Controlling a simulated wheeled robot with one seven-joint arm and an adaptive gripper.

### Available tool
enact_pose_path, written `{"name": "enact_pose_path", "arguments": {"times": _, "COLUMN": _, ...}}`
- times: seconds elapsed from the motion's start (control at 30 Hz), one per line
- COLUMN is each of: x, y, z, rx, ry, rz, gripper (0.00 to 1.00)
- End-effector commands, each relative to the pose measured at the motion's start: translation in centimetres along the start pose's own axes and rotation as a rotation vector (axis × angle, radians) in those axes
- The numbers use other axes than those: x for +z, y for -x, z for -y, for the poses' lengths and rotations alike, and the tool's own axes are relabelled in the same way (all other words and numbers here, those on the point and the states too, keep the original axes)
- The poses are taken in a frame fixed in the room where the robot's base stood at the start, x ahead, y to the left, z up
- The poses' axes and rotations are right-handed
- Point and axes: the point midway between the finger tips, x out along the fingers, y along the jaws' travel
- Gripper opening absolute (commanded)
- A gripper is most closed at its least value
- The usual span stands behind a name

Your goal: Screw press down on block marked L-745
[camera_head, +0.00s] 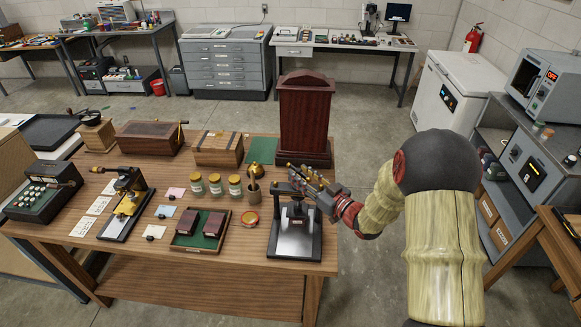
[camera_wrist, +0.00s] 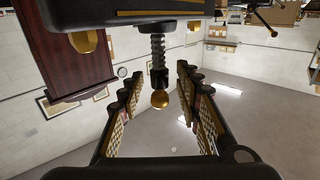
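The screw press (camera_head: 297,238) stands at the front right of the wooden table, a dark frame on a pale metal base plate. My gripper (camera_head: 303,181) is at the top of the press and hides part of it. Two dark red blocks (camera_head: 214,223) lie in a green-lined tray (camera_head: 186,241). I cannot read L-745 anywhere, nor tell whether a block is under the screw.
A brass-and-black device (camera_head: 127,200) and a keyed machine (camera_head: 43,191) are at left.

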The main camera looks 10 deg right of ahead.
Motion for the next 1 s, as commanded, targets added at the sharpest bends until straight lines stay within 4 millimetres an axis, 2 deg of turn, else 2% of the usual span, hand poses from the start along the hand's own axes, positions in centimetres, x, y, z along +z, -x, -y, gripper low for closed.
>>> {"name": "enact_pose_path", "arguments": {"times": 0.1, "x": 0.1, "y": -2.0, "z": 0.1, "rx": -0.002, "ry": 0.0, "rz": 0.0, "gripper": 0.34}}
{"name": "enact_pose_path", "arguments": {"times": 0.33, "x": 0.0, "y": -4.4, "z": 0.0, "rx": -0.001, "ry": 0.001, "rz": 0.0, "gripper": 0.34}}
{"name": "enact_pose_path", "arguments": {"times": 0.67, "x": 0.0, "y": -4.8, "z": 0.0, "rx": 0.001, "ry": 0.0, "rz": 0.001, "gripper": 0.34}}
{"name": "enact_pose_path", "arguments": {"times": 1.0, "x": 0.0, "y": -4.8, "z": 0.0, "rx": 0.001, "ry": 0.0, "rz": 0.001, "gripper": 0.16}}
